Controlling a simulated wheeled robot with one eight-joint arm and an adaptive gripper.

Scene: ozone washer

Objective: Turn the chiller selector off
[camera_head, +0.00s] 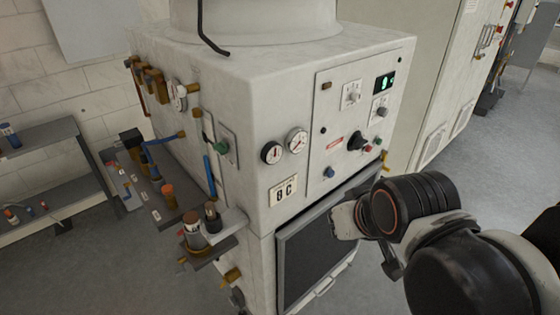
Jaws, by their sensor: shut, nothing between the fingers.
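The control panel (342,150) is on the upper front of the white washer cabinet. It carries a large black rotary knob (356,141), a selector on a pale plate (351,95) at the upper middle and another small knob (381,112) at the right. Labels are too small to read, so I cannot tell which is the chiller selector or its setting. My arm reaches in from the lower right, its wrist in front of the dark lower door. Only a dark part of my gripper (392,265) shows below the wrist; it is shut and empty, apart from the knobs.
Two round gauges (284,147) sit left of the panel. Pipes, valves and a small side shelf (207,236) stick out on the cabinet's left. A dark door (305,258) with a handle is below. Grey shelving (48,170) stands far left. Floor at right is clear.

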